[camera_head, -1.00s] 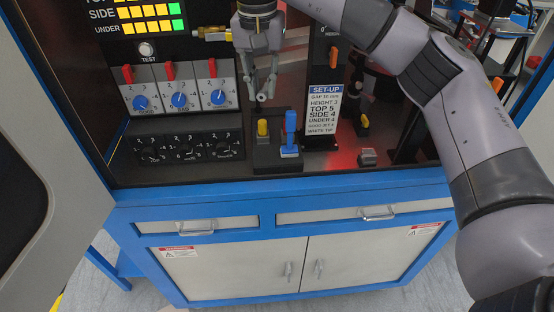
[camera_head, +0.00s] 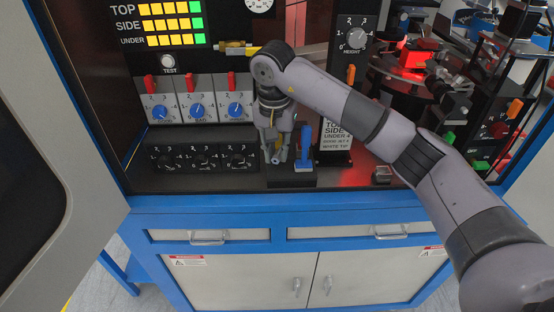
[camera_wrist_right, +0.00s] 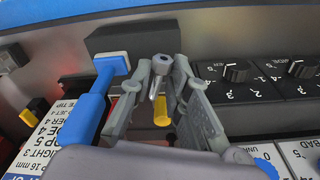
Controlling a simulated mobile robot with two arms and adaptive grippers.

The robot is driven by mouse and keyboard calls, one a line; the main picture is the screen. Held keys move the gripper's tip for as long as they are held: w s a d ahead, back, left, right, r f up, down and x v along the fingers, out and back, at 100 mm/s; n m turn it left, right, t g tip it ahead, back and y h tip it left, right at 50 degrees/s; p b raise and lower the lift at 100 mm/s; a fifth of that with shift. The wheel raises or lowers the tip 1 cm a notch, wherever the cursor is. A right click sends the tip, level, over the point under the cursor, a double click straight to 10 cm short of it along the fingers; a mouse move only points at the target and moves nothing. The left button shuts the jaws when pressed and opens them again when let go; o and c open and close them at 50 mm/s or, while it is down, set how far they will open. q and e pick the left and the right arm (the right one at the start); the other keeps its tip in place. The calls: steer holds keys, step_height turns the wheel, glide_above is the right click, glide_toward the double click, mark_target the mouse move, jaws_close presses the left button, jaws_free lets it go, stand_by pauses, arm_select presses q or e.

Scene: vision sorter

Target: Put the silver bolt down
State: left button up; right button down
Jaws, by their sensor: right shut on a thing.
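The silver bolt (camera_wrist_right: 160,74) is between the fingertips of my right gripper (camera_wrist_right: 163,82) in the right wrist view, its round head toward the far side. My right gripper (camera_head: 274,156) is shut on it and points down in the head view, left of the blue upright handle (camera_head: 305,141). The bolt's end (camera_head: 275,158) shows small and grey between the fingertips there. A yellow piece (camera_wrist_right: 161,112) shows behind the bolt in the wrist view. I cannot tell whether the bolt touches the black block below. My left gripper is not in view.
The blue handle (camera_wrist_right: 100,95) stands close beside the fingers. Black dial panels (camera_head: 203,158) and blue knobs (camera_head: 197,110) are to the left. The set-up sign (camera_head: 340,135) stands to the right. A small grey block (camera_head: 382,175) lies near the cabinet's front edge.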

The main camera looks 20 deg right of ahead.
mark_target(276, 155)
step_height(276, 155, down, 4)
steer(key=shift+r+p, duration=0.1)
steer(key=shift+p, duration=0.3)
steer(key=shift+f, duration=0.25)
steer(key=c, duration=1.5)
jaws_free()
steer(key=shift+r, duration=0.1)
